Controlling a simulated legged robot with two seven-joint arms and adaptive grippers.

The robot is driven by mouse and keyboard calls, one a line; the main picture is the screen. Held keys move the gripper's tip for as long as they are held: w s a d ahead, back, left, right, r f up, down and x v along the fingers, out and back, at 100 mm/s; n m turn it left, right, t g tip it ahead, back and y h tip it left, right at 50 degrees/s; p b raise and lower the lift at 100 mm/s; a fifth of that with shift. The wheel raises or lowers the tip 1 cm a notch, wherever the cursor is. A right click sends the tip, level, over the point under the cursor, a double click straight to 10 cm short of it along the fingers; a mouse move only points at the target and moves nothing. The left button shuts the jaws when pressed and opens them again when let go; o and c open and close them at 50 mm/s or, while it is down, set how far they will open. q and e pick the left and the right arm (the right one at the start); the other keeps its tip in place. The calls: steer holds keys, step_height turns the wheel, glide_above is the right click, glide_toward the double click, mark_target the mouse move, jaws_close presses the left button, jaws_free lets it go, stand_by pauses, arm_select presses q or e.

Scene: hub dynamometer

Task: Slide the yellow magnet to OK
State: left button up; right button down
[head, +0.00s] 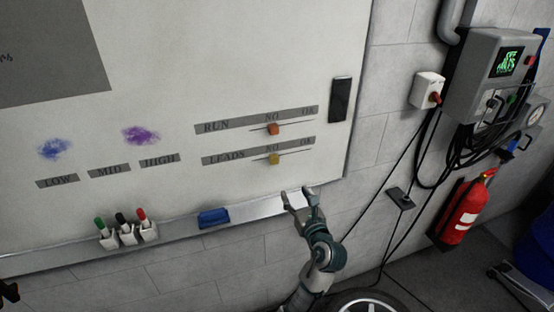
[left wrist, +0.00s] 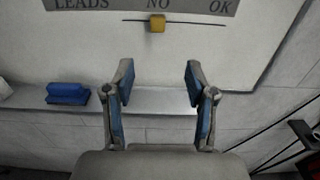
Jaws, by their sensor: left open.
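The yellow magnet (head: 274,159) sits on the thin dark line of the LEADS row on the whiteboard, below the word NO and left of OK. It also shows in the left wrist view (left wrist: 157,23), on its line under NO. My left gripper (head: 302,192) is open and empty, below and a little right of the magnet, in front of the board's tray edge. In the left wrist view its two fingers (left wrist: 158,75) stand apart with the magnet beyond and above them, not touching. At the head view's lower left edge, a dark part appears; I cannot tell whether it is my right gripper.
An orange-red magnet (head: 273,129) sits on the RUN line just above. The tray (head: 180,227) holds a blue eraser (head: 214,217) and several markers (head: 125,233). A black block (head: 340,99) is on the board's right edge. A fire extinguisher (head: 463,209) hangs at right.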

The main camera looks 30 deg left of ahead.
mark_target(275, 161)
arm_select(q)
steer(key=x, duration=0.8)
steer(key=p+x, duration=0.1)
steer(key=x, duration=0.7)
steer(key=shift+s+a+f, duration=0.1)
steer(key=shift+s+a, duration=0.15)
steer(key=shift+w+a, duration=0.15)
steer(key=shift+w, duration=0.45)
steer(key=shift+s+a, duration=0.1)
steer(key=shift+a, duration=0.05)
jaws_close()
